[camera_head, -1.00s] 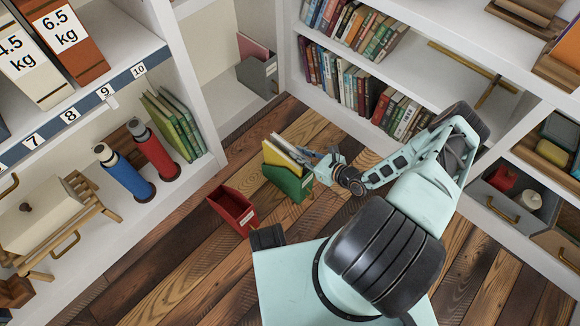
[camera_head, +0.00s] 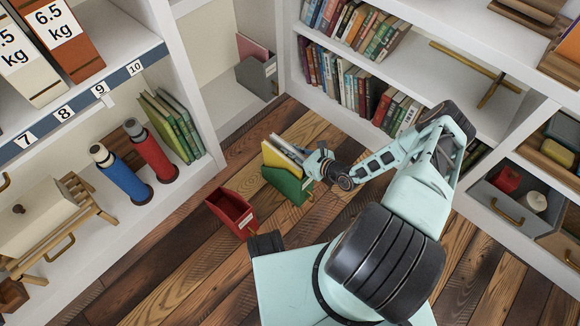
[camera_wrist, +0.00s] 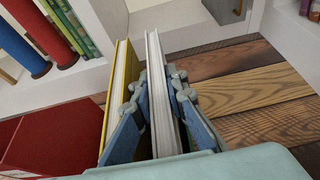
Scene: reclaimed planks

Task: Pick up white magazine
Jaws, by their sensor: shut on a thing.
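The white magazine (camera_wrist: 160,95) stands upright between the two fingers of my gripper (camera_wrist: 158,105) in the wrist view. My gripper is shut on it. In the head view the white magazine (camera_head: 288,151) shows as a pale strip beside my gripper (camera_head: 308,160). A yellow magazine (camera_wrist: 118,88) stands just left of it, close against my left finger; it also shows in the head view (camera_head: 275,157). Both magazines are in or over the green magazine holder (camera_head: 288,186) on the floor. The lower end of the white magazine is hidden.
A red, empty-looking holder (camera_head: 231,211) stands on the floor left of the green one. A grey holder (camera_head: 258,76) with a pink item sits on the back shelf. Bookshelves stand left and behind.

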